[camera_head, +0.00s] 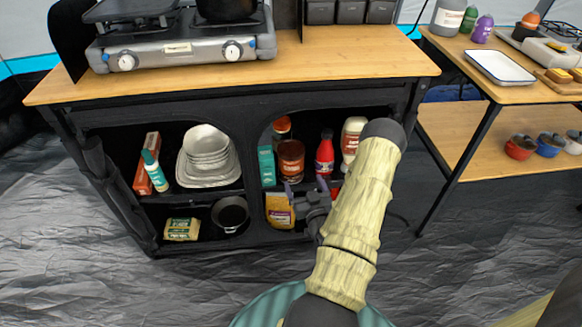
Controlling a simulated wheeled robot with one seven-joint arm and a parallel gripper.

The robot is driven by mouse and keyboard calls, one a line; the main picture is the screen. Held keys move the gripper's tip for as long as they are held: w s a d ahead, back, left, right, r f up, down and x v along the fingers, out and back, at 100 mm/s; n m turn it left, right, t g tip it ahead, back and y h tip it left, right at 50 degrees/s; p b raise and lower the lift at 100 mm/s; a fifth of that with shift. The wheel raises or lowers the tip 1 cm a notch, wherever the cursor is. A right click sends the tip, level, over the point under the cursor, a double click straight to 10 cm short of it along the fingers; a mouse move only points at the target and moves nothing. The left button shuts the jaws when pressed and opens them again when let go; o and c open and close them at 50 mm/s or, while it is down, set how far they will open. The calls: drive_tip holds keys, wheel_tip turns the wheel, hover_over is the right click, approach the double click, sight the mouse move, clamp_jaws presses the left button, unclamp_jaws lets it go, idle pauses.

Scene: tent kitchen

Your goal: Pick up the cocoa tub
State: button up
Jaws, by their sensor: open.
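A brown tub with a dark reddish label, which looks like the cocoa tub (291,160), stands upright on the upper shelf in the right opening of the low cabinet. My gripper (305,187) is open in front of the cabinet, just below and slightly right of the tub in the picture. Its two fingers point toward the shelf, with nothing seen between them. Whether the fingers reach past the shelf's front edge I cannot tell. My arm covers part of the cabinet's right side.
Close around the tub are a teal box (266,166), a red bottle (325,155), a white bottle (352,136) and an orange-topped jar (281,127). A yellow packet (280,211) sits on the shelf below. The wooden top (340,62) overhangs the openings.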

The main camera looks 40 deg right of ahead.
sight(295, 163)
drive_tip(key=b+x, duration=0.2)
drive_tip(key=x, duration=0.7)
drive_tip(key=shift+w, duration=0.2)
drive_tip(key=shift+d, duration=0.1)
drive_tip(key=b+x, duration=0.1)
drive_tip(key=x, duration=0.1)
drive_tip(key=b+x, duration=0.1)
drive_tip(key=x, duration=0.1)
drive_tip(key=shift+w+f, duration=0.1)
drive_tip(key=shift+f, duration=0.1)
drive_tip(key=shift+w+d+r, duration=0.1)
drive_tip(key=shift+w, duration=0.4)
drive_tip(key=shift+c, duration=0.2)
drive_tip(key=c, duration=1.2)
drive_tip(key=shift+r, duration=0.1)
